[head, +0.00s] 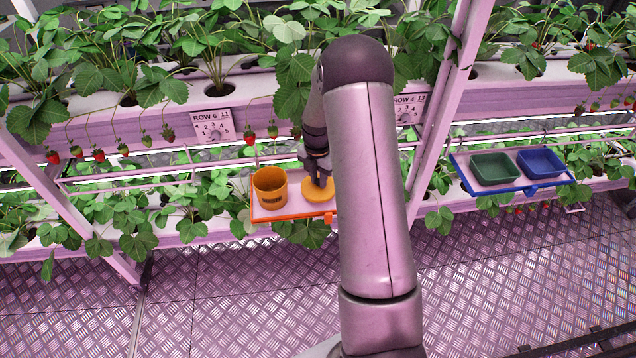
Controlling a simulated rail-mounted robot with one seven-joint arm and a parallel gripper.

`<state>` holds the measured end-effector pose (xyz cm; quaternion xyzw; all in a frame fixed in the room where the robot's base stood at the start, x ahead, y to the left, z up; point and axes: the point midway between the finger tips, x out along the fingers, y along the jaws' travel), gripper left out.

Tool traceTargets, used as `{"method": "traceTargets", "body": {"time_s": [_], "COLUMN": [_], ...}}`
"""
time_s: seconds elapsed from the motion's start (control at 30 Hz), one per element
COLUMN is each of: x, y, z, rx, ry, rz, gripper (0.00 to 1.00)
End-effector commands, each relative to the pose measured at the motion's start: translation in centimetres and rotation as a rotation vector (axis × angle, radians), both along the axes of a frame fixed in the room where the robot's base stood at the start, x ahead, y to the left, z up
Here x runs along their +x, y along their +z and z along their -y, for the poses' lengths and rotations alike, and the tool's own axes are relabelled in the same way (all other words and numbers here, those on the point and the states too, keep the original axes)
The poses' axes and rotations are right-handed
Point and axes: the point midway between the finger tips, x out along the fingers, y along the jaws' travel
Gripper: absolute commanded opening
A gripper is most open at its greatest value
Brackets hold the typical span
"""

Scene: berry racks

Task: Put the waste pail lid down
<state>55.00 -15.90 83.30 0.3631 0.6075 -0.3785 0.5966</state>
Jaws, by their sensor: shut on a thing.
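The waste pail (269,188) is a small orange bucket with its top open. It stands upright at the left end of a shelf with an orange edge (283,217). The round orange lid (317,195) is just right of the pail, low over the shelf or on it; I cannot tell if it touches. My gripper (319,181) points down and is shut on the lid from above. My forearm hides the right end of the shelf.
A blue-edged shelf (517,189) at the right carries a green tray (494,166) and a blue tray (540,162). Strawberry plants and hanging berries fill the racks behind. A pink slanted post (440,95) stands between the two shelves.

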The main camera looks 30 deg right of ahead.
Motion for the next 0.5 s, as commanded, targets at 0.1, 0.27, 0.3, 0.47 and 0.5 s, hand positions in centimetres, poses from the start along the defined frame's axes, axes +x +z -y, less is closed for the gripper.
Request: {"method": "traceTargets", "body": {"time_s": [0.1,0.27,0.3,0.47,0.5], "x": [0.6,0.4,0.5,0.5,0.5], "y": [-0.8,-3.2,-3.5,-3.7,-3.7], "z": [0.1,0.0,0.0,0.1,0.0], "rx": [0.0,0.0,0.0,0.0,0.0], "ry": [0.0,0.0,0.0,-0.001,0.0], "rz": [-0.002,-0.004,-0.002,0.0,0.0], "gripper": [0.0,0.0,0.0,0.0,0.0]}}
